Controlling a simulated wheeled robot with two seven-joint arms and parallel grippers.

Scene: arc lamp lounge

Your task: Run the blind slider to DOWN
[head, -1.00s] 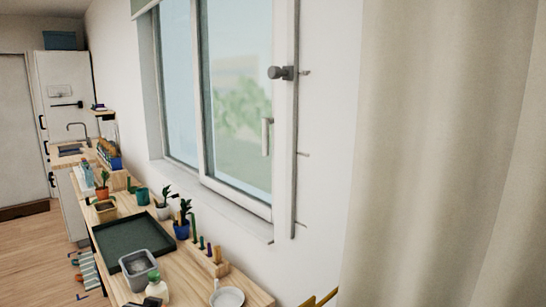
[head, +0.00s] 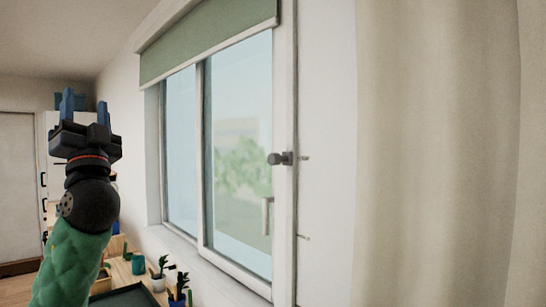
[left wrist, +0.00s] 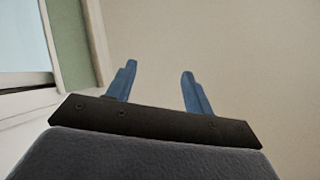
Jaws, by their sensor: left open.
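The blind slider is a dark grey knob (head: 280,158) on a thin vertical rail (head: 295,200) along the right side of the window frame. Thin tick marks stand on the wall beside the rail. The green blind (head: 205,45) covers only the top of the window. My left gripper (head: 83,103) is raised at the left of the head view, fingers up, open and empty, well apart from the knob. In the left wrist view its two blue fingers (left wrist: 158,88) are spread with nothing between them. The knob is not in the left wrist view. My right gripper is not in view.
A beige curtain (head: 440,150) hangs right of the rail. A window handle (head: 267,215) sticks out left of the rail, below the knob. Potted plants (head: 160,272) and a dark tray (head: 130,296) stand on the wooden counter below. The space before the window is clear.

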